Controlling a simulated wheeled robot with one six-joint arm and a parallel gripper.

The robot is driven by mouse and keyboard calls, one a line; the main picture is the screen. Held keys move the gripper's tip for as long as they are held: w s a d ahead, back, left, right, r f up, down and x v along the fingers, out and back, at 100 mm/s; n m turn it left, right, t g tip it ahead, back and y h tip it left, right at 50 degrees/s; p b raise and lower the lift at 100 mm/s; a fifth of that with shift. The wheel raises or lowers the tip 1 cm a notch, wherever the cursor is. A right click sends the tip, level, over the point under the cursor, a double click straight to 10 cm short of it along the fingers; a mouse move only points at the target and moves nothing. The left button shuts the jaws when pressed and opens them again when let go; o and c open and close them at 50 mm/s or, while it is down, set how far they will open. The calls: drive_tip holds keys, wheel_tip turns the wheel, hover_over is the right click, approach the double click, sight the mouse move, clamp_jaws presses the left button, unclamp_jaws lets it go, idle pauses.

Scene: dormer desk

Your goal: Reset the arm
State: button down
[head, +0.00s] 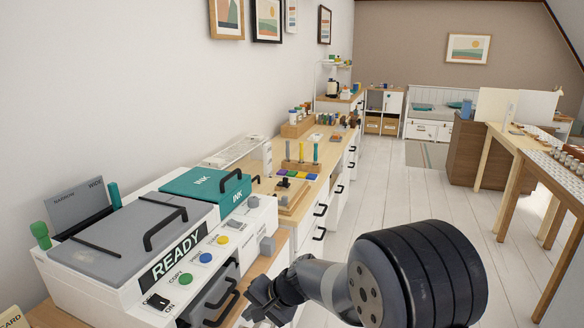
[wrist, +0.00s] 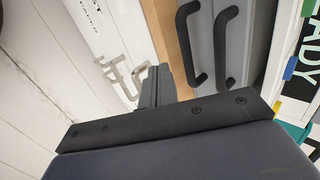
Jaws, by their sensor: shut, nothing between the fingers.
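My gripper (head: 262,302) shows at the bottom of the head view, in front of the printer's lower front. In the wrist view its fingers (wrist: 157,82) are together with nothing between them. My arm reaches in from the lower right and is bent, with the gripper end toward the left. In the wrist view the gripper points toward drawer fronts with dark handles (wrist: 188,45). I cannot tell from these views whether it touches anything.
A white and grey printer (head: 150,250) reading READY, with a teal INK lid (head: 205,185), stands close to the gripper. The wooden counter (head: 318,170) with drawers runs beyond it. White floor (head: 400,190) is open to the right, up to a wooden table (head: 500,140).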

drive_tip(key=s+d, duration=0.3)
drive_tip(key=d, duration=0.4)
drive_tip(key=s+d, duration=0.2)
drive_tip(key=d, duration=0.5)
drive_tip(key=p+v, duration=0.1)
drive_tip(key=v, duration=1)
drive_tip(key=shift+p, duration=0.4)
drive_tip(key=shift+s+a+f, duration=0.1)
drive_tip(key=shift+a, duration=0.1)
